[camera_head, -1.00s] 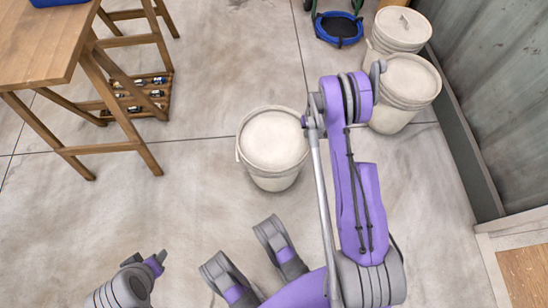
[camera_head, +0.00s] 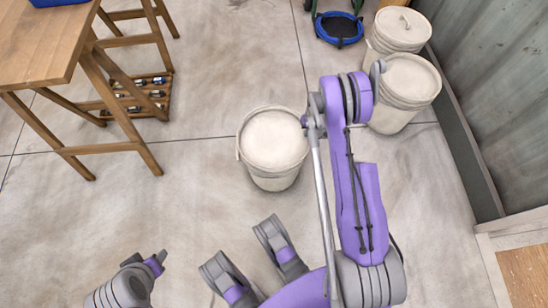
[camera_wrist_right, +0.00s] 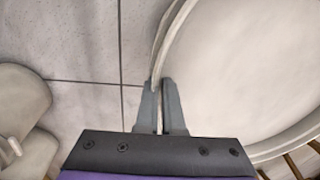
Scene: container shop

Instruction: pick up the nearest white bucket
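The nearest white bucket (camera_head: 273,140) stands upright on the concrete floor near the middle of the head view, with a pale lid on top. My right gripper (camera_head: 306,122) is at the right side of its rim, partly hidden by my own arm. In the right wrist view the bucket (camera_wrist_right: 250,60) fills the right side. The right gripper's two grey fingers (camera_wrist_right: 160,106) are close together with the bucket's thin pale handle (camera_wrist_right: 160,62) between them. My left gripper (camera_head: 158,262) is low at the left, away from the bucket, and its finger opening is unclear.
Two more white buckets (camera_head: 410,82) (camera_head: 402,28) stand by the grey container wall (camera_head: 490,90) at the right. A wooden table (camera_head: 45,40) and a low wooden rack (camera_head: 150,92) are at the left. A blue and green item (camera_head: 338,28) lies at the top. Floor left of the bucket is clear.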

